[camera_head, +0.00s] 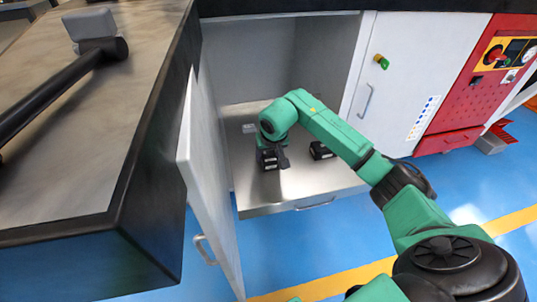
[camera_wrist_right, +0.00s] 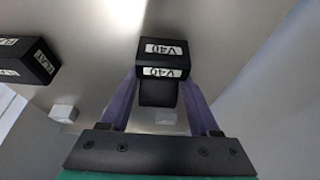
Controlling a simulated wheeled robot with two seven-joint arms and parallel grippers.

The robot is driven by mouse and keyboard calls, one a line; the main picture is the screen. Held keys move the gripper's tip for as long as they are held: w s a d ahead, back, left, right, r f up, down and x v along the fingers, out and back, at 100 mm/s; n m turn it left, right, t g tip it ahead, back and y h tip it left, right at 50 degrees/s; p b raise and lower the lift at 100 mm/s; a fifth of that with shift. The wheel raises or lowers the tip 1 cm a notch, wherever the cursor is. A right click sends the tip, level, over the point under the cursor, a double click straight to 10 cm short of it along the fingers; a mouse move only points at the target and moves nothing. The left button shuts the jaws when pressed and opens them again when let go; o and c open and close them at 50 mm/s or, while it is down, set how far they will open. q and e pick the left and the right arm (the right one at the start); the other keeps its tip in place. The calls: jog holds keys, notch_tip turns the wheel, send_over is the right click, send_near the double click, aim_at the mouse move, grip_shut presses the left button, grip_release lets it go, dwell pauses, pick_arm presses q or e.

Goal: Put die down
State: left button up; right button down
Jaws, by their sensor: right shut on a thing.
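My right gripper (camera_head: 272,158) reaches into the open cabinet, over its pull-out shelf (camera_head: 290,198). In the right wrist view its two purple fingers (camera_wrist_right: 160,92) are shut on a black die (camera_wrist_right: 162,57) with white V40 labels. In the head view the held die (camera_head: 268,160) shows as a dark block at the gripper, partly hidden by it. I cannot tell whether its underside touches the shelf. A second black die (camera_head: 321,150) rests on the shelf to the right; in the wrist view it (camera_wrist_right: 30,62) is at the left, apart from the held one. My left gripper is not in view.
The open cabinet door (camera_head: 205,165) stands left of the shelf, and a closed white door (camera_head: 395,80) is to the right. Small pale blocks (camera_wrist_right: 63,113) lie on the shelf. A worktop (camera_head: 75,130) with a black-handled tool (camera_head: 50,95) fills the left. Shelf space is free in front.

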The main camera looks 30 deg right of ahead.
jog(key=shift+w+f+b, duration=0.1)
jog(key=shift+f+b, duration=0.3)
dwell(0.3)
jog(key=shift+c, duration=0.2)
grip_release()
